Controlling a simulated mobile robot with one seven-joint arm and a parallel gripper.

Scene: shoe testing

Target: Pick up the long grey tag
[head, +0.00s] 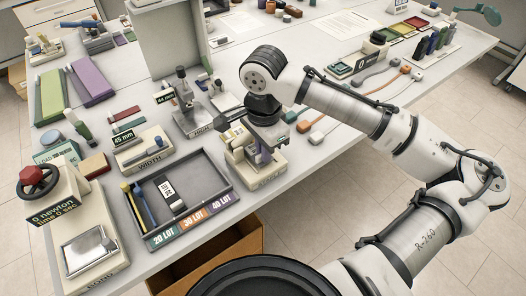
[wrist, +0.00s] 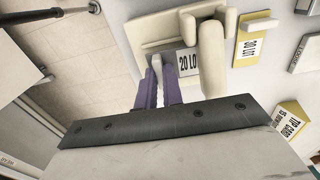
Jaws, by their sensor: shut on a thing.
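A grey tag (wrist: 187,62) printed "20 LOT" shows in the wrist view, in a cream holder (wrist: 146,36) between upright blocks. My gripper (wrist: 160,72) has purple fingers, shut on the tag's left end; the exact contact is partly hidden. In the head view my gripper (head: 262,157) reaches down into the cream stand (head: 240,172) at the table's front edge. The tag cannot be made out there.
A dark tray (head: 216,183) with lot labels lies left of the stand, holding a small labelled block. The WIDTH device (head: 143,150) and a small press (head: 190,115) stand behind. Yellow "30 LOT" (wrist: 255,43) and "TIP COOD" labels are right in the wrist view.

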